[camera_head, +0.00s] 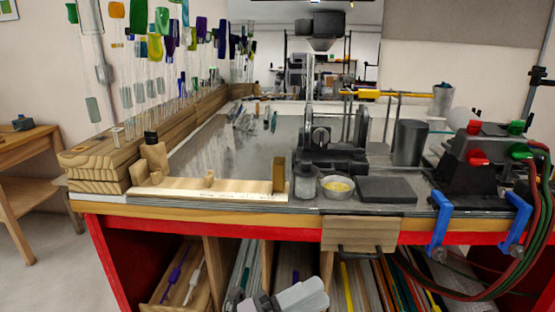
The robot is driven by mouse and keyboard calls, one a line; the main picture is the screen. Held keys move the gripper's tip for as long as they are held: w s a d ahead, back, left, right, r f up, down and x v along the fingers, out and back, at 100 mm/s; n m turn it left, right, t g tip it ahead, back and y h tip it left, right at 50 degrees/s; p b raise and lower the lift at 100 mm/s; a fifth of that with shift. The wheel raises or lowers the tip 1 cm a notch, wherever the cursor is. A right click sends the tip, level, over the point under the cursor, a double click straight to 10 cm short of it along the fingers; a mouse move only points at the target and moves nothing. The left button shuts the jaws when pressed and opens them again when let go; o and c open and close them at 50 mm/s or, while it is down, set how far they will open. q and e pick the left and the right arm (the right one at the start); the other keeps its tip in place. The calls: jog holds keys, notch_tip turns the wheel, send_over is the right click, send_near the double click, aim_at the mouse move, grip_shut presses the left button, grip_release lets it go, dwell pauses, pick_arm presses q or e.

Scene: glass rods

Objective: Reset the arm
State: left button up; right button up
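My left gripper (262,302) shows only in part at the bottom edge, in front of the open compartments under the bench. Its grey-white body is cut off by the frame, so I cannot tell whether its fingers are open or shut. I see nothing clearly held in it. My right gripper is not in view. Several thin glass rods (266,116) lie on the far left part of the grey bench top (235,145), well away from the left gripper.
The bench has a red front edge (290,235). On it stand a wooden rail (205,189), a bowl with yellow contents (337,187), a dark burner stand (328,155) and a black device (478,165) with hoses at the right. Blue clamps (441,222) grip the front edge.

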pick_arm(q)
jog(key=s+a+f+n+t+y, duration=0.3)
jog(key=a+f+n+y, duration=0.6)
jog(key=n, duration=0.3)
jog(key=s+a+f+n+t+y, duration=0.2)
jog(key=a+f+n+t+y, duration=0.3)
jog(key=a+f+n, duration=0.65)
jog(key=s+a+f+n+g+y, duration=0.4)
jog(key=s+f+n+g, duration=0.1)
jog(key=s, duration=0.4)
jog(key=shift+s+a+f+n, duration=0.4)
jog(key=shift+f+n, duration=0.1)
jog(key=shift+n, duration=0.25)
